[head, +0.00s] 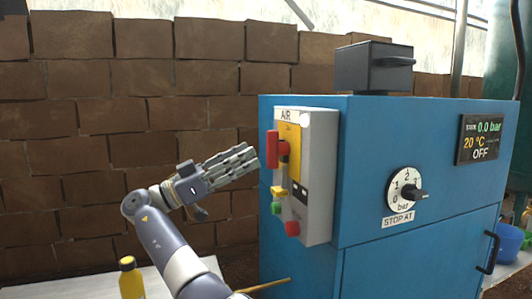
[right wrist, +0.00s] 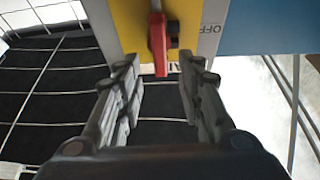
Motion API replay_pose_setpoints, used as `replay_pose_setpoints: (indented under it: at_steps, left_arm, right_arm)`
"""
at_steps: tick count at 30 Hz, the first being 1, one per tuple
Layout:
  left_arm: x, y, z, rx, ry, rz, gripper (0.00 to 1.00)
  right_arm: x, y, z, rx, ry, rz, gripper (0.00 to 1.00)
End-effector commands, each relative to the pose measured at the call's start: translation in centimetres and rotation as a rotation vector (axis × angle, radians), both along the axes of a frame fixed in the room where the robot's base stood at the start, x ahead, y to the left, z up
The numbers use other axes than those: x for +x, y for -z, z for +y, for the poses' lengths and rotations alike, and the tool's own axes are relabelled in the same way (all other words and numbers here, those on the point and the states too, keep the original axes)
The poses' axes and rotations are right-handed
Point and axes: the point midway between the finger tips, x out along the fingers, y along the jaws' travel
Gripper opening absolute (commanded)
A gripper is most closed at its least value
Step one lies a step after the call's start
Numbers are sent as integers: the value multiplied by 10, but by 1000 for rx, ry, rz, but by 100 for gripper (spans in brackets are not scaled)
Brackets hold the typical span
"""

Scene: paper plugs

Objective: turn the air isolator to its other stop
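The air isolator is a red handle (head: 271,149) on a yellow plate (head: 290,150), on the grey box marked AIR (head: 318,170) on the blue cabinet's side. In the head view the handle stands upright. My right gripper (head: 252,158) is just left of the handle, pointing at it. In the right wrist view the red handle (right wrist: 158,45) shows ahead, between the lines of the two open fingers (right wrist: 161,78). The fingers are apart with a gap on both sides of the handle, and no contact shows. An OFF mark (right wrist: 210,40) is right of it. My left gripper is not in view.
Below the handle are a yellow switch (head: 279,191), a green button (head: 276,208) and a red button (head: 292,228). The blue cabinet (head: 370,125) carries a STOP AT dial (head: 404,188) and a display (head: 480,139) reading 0.0 bar, OFF. A yellow bottle (head: 130,280) stands lower left.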

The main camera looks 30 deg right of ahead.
Motion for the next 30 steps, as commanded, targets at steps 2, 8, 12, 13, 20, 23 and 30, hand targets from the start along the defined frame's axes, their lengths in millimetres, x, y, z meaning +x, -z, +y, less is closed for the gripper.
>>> replay_pose_setpoints:
  at_steps: [2,8,12,13,20,23,30]
  left_arm:
    - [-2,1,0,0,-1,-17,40]
    - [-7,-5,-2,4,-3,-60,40]
    - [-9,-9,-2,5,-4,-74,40]
    - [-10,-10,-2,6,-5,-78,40]
    - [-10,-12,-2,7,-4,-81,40]
    - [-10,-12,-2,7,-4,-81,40]
    - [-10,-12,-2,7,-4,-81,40]
  right_arm:
    - [-4,-1,-11,-1,2,-2,35]
    - [-10,-14,-41,0,2,-1,35]
    - [-13,-20,-52,-1,0,0,35]
    - [-13,-21,-53,-1,0,0,35]
    - [-14,-24,-56,-1,0,3,35]
    - [-14,-24,-56,-1,0,3,35]
    - [-14,-24,-56,-2,-1,2,0]
